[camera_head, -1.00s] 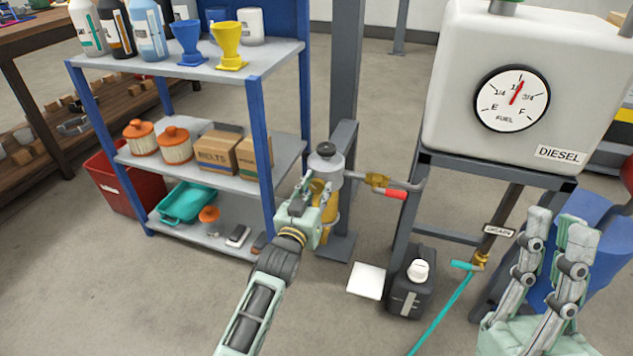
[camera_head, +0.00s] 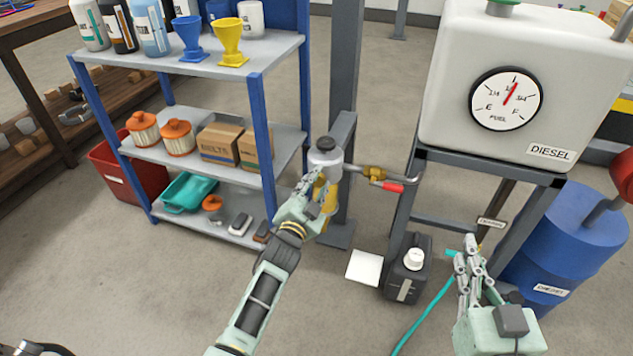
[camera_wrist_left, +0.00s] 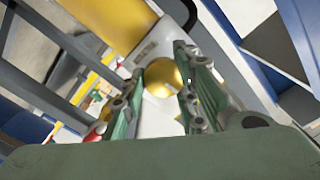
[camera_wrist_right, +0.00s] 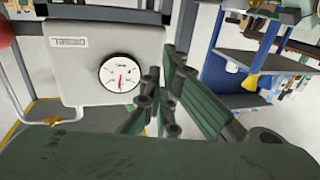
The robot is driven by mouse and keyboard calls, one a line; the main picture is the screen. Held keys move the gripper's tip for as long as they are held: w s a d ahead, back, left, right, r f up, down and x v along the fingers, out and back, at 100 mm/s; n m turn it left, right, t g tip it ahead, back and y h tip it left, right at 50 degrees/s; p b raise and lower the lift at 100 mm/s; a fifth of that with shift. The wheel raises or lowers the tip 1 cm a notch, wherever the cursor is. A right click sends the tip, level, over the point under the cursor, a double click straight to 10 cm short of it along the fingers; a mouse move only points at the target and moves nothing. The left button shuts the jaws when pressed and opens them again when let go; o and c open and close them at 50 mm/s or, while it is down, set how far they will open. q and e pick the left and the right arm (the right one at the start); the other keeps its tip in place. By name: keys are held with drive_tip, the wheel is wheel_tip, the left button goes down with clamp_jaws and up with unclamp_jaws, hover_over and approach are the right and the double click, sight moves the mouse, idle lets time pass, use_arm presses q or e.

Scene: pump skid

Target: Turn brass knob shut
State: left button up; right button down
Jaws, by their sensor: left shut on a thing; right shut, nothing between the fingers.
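The brass knob (camera_wrist_left: 162,78) shows in the left wrist view as a round golden knob between my left fingers. It sits on the post-mounted unit with a grey top (camera_head: 325,160) and a yellow lower part. My left gripper (camera_head: 316,190) reaches that unit in the head view and is shut on the knob, hiding it there. My right gripper (camera_head: 466,248) is shut and empty, in front of the diesel tank stand. In the right wrist view its fingers (camera_wrist_right: 160,82) are close together.
A brass valve with a red handle (camera_head: 392,187) sticks out right of the post. The diesel tank (camera_head: 455,120) stands on a grey frame, with a blue drum (camera_head: 565,235) beside it. A black jug (camera_head: 408,275) and white pad (camera_head: 365,267) are on the floor. A loaded shelf (camera_head: 265,130) stands left.

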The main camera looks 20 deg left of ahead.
use_arm(q)
drive_tip(key=shift+s+d+f+m, duration=0.1)
drive_tip(key=shift+d+f+m, duration=0.2)
drive_tip(key=shift+m, duration=0.4)
use_arm(e)
drive_tip(key=shift+d+f+g, duration=0.1)
drive_tip(key=shift+f+g, duration=0.2)
drive_tip(key=shift+f, duration=0.2)
use_arm(q)
drive_tip(key=shift+f, duration=0.1)
drive_tip(key=o, duration=1)
drive_tip(key=shift+o, duration=0.2)
use_arm(e)
drive_tip(key=shift+d+f, duration=0.1)
use_arm(q)
drive_tip(key=shift+a+r, duration=0.15)
drive_tip(key=shift+r, duration=0.05)
drive_tip(key=s, duration=1.1)
drive_tip(key=shift+s+a, duration=0.2)
drive_tip(key=shift+s, duration=0.2)
